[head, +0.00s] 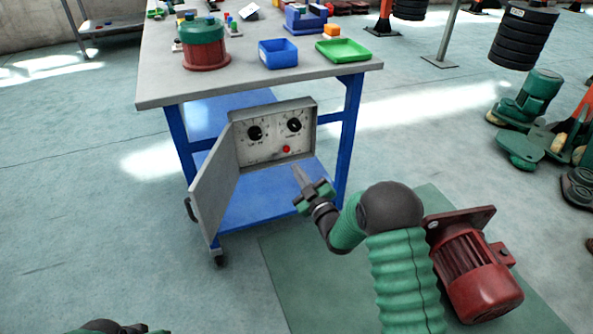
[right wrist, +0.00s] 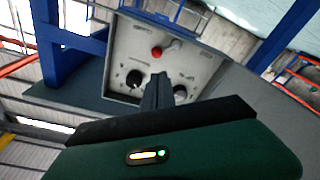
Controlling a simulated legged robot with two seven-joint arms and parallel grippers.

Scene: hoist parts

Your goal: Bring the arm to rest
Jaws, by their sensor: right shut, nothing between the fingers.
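My right arm reaches forward in the head view, and its gripper (head: 299,173) is just in front of the lower right of a grey control box (head: 243,160) under the table. The right gripper is shut and empty; its fingers also show in the right wrist view (right wrist: 157,85), in front of the box's panel. The panel has two black knobs and a red button (head: 286,149). The button shows in the right wrist view (right wrist: 156,52) too, apart from the fingers. The box door (head: 215,185) hangs open to the left. A green piece of my left arm shows at the bottom left edge; its gripper is out of view.
The table (head: 300,72) carries a green and red drum (head: 204,45), a blue bin (head: 277,54) and a green tray (head: 343,50). A red motor (head: 475,270) is beside my right arm. Black weights (head: 523,37) and green machines (head: 540,95) are at right. The floor at left is clear.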

